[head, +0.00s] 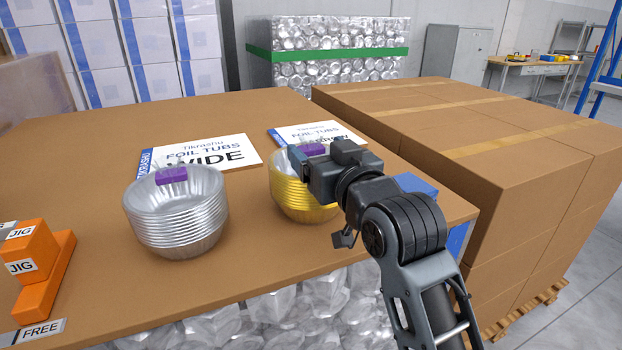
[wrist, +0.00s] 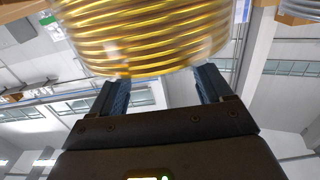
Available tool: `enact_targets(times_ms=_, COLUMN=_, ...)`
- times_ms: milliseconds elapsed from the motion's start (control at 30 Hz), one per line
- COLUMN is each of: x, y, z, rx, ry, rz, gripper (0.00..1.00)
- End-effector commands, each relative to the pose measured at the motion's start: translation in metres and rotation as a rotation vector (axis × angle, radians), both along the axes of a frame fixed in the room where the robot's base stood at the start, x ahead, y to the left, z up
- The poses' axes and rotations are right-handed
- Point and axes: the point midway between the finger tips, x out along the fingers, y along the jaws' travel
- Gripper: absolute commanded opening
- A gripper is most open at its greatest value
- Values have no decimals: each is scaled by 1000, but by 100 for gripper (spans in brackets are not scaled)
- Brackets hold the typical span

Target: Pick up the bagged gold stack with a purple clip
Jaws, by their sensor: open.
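The gold stack (head: 297,198) is a nest of round gold foil tubs in a clear bag with a purple clip (head: 313,149) on top. It stands on the brown table, right of centre in the head view, partly hidden behind my gripper (head: 306,168). In the wrist view the ribbed gold side (wrist: 150,40) fills the upper middle. There my gripper (wrist: 160,88) is open, its two blue-grey fingers apart with the stack's edge at the gap between them. I cannot tell whether a finger touches the bag.
A silver tub stack (head: 176,215) with its own purple clip (head: 171,174) stands to the left. Behind are a WIDE sign (head: 212,156) and a second sign (head: 300,134). Orange jig blocks (head: 40,262) sit at far left. Large cartons (head: 500,130) stand at right.

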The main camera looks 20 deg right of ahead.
Motion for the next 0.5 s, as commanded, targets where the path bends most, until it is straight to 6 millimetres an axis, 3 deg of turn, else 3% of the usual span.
enact_targets(times_ms=200, x=24, y=-1, z=1, rx=-1, ry=0, rz=0, gripper=79)
enact_targets(times_ms=467, x=25, y=-1, z=0, rx=-1, ry=-1, rz=-1, gripper=79)
enact_targets(times_ms=500, x=25, y=-1, z=0, rx=-1, ry=-1, rz=-1, gripper=75)
